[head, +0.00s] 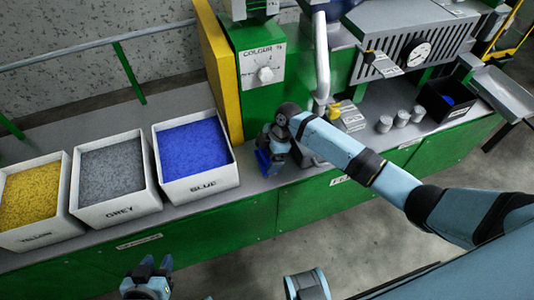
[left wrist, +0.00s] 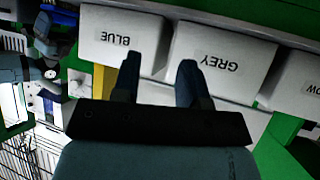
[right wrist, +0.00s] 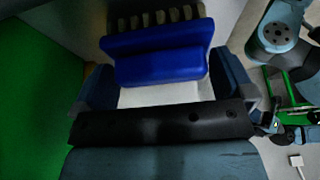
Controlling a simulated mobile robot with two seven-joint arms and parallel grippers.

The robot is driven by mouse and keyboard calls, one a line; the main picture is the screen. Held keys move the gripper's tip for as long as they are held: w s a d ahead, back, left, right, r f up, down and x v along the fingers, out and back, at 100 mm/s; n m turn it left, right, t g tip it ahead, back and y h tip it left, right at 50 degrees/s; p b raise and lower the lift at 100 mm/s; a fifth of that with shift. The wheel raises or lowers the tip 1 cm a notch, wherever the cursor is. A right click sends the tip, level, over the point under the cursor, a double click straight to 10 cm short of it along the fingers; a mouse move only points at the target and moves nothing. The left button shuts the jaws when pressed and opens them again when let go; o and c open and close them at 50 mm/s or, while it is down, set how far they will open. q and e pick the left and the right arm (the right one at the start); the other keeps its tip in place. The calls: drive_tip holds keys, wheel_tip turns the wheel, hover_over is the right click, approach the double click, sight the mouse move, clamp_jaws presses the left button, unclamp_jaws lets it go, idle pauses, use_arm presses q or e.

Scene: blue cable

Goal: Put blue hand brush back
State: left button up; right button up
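The blue hand brush (right wrist: 160,50) lies between the two fingers of my right gripper (right wrist: 165,85) in the right wrist view, with its bristles pointing away from the palm. Whether the brush touches the counter is hard to tell. My left gripper (head: 148,272) is in front of the counter. It is open and empty in the left wrist view (left wrist: 157,70).
Bins of yellow (head: 30,200), grey (head: 112,175) and blue (head: 195,150) granules stand on the counter (head: 250,186). A green machine (head: 262,95) rises behind my right gripper. Grey cups (head: 402,119) and a black box (head: 432,100) stand to the right.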

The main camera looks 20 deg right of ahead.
drive_tip(key=shift+r, duration=0.15)
drive_tip(key=shift+r+p, duration=0.25)
drive_tip(key=shift+p, duration=0.05)
drive_tip(key=p+v, duration=0.6)
drive_tip(key=v, duration=0.1)
drive_tip(key=s+a+r+m+t+y, duration=0.2)
drive_tip(key=s+a+m+t, duration=0.5)
drive_tip(key=s, duration=0.4)
use_arm(q)
drive_tip(key=r, duration=0.3)
drive_tip(key=shift+s+a+r, duration=0.25)
drive_tip(key=shift+a+r, duration=0.05)
use_arm(e)
drive_tip(key=s+d+f+m+t+h, duration=0.1)
drive_tip(key=s+d+m+t, duration=0.1)
drive_tip(key=s, duration=0.5)
drive_tip(key=s+d+f+m+t+h, duration=0.1)
drive_tip(key=s+d+m+t+h, duration=0.1)
drive_tip(key=s+d+m, duration=0.2)
drive_tip(key=s+m, duration=0.2)
drive_tip(key=shift+s+d+f+m, duration=0.2)
drive_tip(key=shift+s+f+m, duration=0.1)
drive_tip(key=shift+s+m, duration=0.1)
